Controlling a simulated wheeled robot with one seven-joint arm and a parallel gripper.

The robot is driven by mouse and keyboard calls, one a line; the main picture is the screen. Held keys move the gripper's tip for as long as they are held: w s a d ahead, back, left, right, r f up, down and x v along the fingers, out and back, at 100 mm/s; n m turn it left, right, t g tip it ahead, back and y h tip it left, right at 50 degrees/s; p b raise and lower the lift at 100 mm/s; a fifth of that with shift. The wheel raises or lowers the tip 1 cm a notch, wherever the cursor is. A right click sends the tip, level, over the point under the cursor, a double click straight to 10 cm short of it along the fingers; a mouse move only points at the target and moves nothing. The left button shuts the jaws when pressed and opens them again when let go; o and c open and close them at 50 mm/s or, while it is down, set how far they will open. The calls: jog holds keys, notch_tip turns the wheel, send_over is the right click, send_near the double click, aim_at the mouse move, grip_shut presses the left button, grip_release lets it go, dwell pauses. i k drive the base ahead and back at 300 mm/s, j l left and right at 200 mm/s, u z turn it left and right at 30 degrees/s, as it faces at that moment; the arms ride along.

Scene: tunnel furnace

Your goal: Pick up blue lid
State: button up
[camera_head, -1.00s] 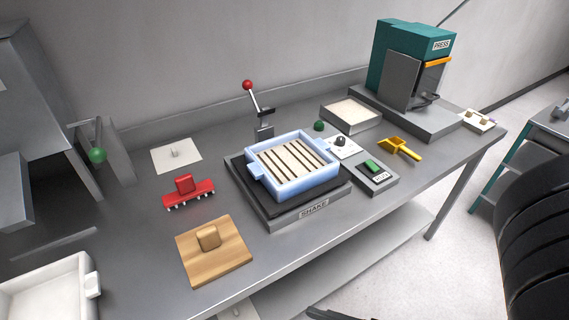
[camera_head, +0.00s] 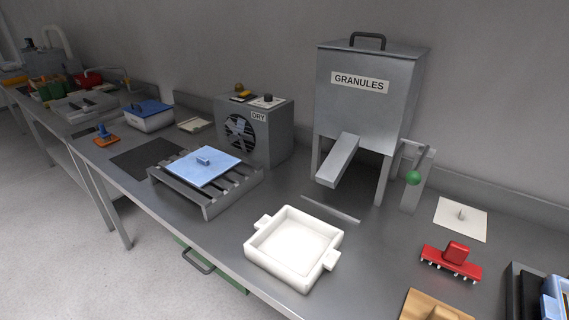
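A light blue flat lid (camera_head: 212,171) with a small raised handle in its middle lies on a grey slatted rack (camera_head: 240,186), left of centre. A darker blue lid (camera_head: 152,106) sits on a white box (camera_head: 150,123) farther back to the left. My gripper is not in view.
A white open tray (camera_head: 262,253) with side handles stands in front of the GRANULES hopper (camera_head: 368,103). A DRY fan box (camera_head: 275,140) stands behind the rack. An orange-based blue tool (camera_head: 105,138) and a dark mat (camera_head: 147,161) lie left. A red tool (camera_head: 451,262) lies right.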

aim_at(204, 165)
jog(key=i+j, duration=0.15)
jog(key=j, duration=0.2)
jog(key=i+j, duration=0.15)
jog(key=j, duration=0.15)
jog(key=i+j, duration=0.15)
jog(key=j, duration=0.2)
jog(key=i+j, duration=0.15)
jog(key=j, duration=0.15)
